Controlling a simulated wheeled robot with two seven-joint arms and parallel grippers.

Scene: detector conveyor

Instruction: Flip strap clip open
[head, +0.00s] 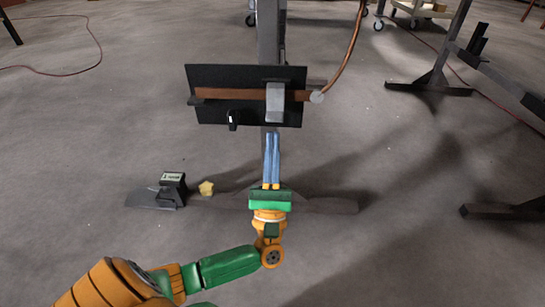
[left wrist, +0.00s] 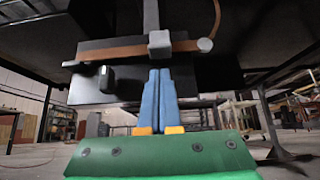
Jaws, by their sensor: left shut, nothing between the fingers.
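A black panel (head: 215,80) stands on a grey post and carries a brown strap (head: 235,94) running across it. A light grey clip (head: 275,103) sits over the strap right of the panel's middle; I cannot tell for sure whether it is flipped open. In the left wrist view the clip (left wrist: 159,43) shows just above my fingertips. My left gripper (head: 271,136) has its blue fingers together and empty, pointing up at the panel's lower edge, below the clip. It also shows in the left wrist view (left wrist: 159,72). My right gripper is not in view.
A black knob with a white mark (head: 233,119) is at the panel's lower left. A brown cable (head: 351,45) rises from a round grey end (head: 316,97). A small black device (head: 173,187) and a yellow star-shaped thing (head: 206,188) lie lower left. Dark stands are at right.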

